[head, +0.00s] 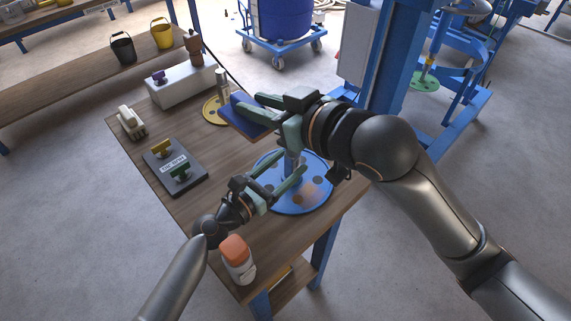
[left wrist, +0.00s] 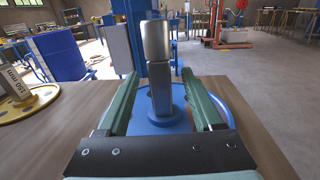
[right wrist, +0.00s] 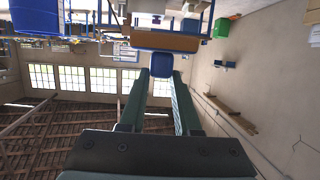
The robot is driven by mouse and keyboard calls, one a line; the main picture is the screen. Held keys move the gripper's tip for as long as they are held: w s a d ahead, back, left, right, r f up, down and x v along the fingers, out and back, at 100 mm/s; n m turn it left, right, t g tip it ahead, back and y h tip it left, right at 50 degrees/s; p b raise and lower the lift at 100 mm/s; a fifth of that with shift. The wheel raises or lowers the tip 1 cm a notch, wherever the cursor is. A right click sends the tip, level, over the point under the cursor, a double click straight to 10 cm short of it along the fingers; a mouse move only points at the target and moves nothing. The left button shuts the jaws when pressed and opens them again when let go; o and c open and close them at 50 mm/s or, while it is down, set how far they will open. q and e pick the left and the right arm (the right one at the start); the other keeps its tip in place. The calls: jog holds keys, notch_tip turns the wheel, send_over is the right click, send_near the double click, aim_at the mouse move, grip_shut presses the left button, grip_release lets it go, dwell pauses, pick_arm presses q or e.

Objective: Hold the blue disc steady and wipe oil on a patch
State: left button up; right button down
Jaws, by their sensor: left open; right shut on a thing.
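The blue disc (head: 292,205) lies on the wooden table with several dark and brownish round spots on its face. An upright metal shaft with a blue hub (left wrist: 161,100) rises from its middle. My left gripper (head: 288,176) is open, its fingers low over the disc on either side of the shaft. In the left wrist view the shaft stands between the fingers with gaps on both sides. My right gripper (head: 257,106) is shut on a flat blue pad (head: 244,121), held above the table behind the disc. The pad also shows between the fingertips in the right wrist view (right wrist: 161,66).
A yellow disc (head: 211,112) with its own shaft lies behind. An orange-capped bottle (head: 238,262) stands near the front edge.

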pick_arm(q)
grip_shut()
dwell(0.5)
dwell(0.8)
dwell(0.5)
